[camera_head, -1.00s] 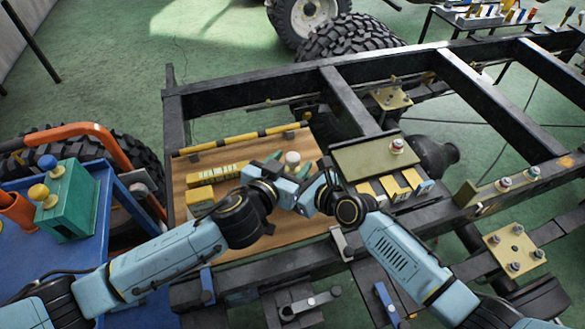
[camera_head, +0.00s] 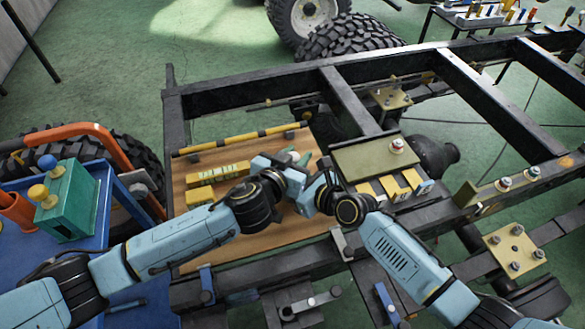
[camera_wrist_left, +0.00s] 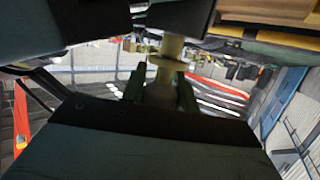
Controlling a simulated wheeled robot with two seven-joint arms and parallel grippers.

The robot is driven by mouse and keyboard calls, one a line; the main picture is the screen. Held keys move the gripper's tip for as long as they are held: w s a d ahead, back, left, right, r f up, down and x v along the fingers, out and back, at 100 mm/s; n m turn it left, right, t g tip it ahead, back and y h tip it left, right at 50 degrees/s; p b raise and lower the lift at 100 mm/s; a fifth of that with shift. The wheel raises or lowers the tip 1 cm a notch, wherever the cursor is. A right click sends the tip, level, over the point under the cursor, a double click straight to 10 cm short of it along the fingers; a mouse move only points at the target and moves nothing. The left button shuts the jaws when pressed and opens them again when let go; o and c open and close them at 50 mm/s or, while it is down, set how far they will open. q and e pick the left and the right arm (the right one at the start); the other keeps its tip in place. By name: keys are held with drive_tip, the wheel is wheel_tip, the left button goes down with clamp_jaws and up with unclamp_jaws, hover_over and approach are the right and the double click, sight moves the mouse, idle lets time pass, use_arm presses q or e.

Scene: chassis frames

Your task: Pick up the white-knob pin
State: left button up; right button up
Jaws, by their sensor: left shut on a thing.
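My left gripper (camera_head: 295,156) is over the right part of the wooden board, its greenish fingers partly hidden by its own wrist. In the left wrist view the left gripper (camera_wrist_left: 162,92) is shut on the white-knob pin (camera_wrist_left: 167,66), which shows as a pale, cream round piece between the two dark fingers.
The wooden board (camera_head: 255,240) carries yellow blocks (camera_head: 218,172) on its left. A black-and-yellow bar (camera_head: 240,138) lies along its back. An olive plate (camera_head: 372,156) and yellow pieces are to the right. Black chassis beams surround the area. A blue cart (camera_head: 85,255) with a green block stands left.

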use_arm(q)
drive_tip(key=shift+r, duration=0.2)
wheel_tip(320, 180, up, 10)
idle(0.4)
drive_tip(key=shift+f, duration=0.1)
use_arm(e)
drive_tip(key=o, duration=1.1)
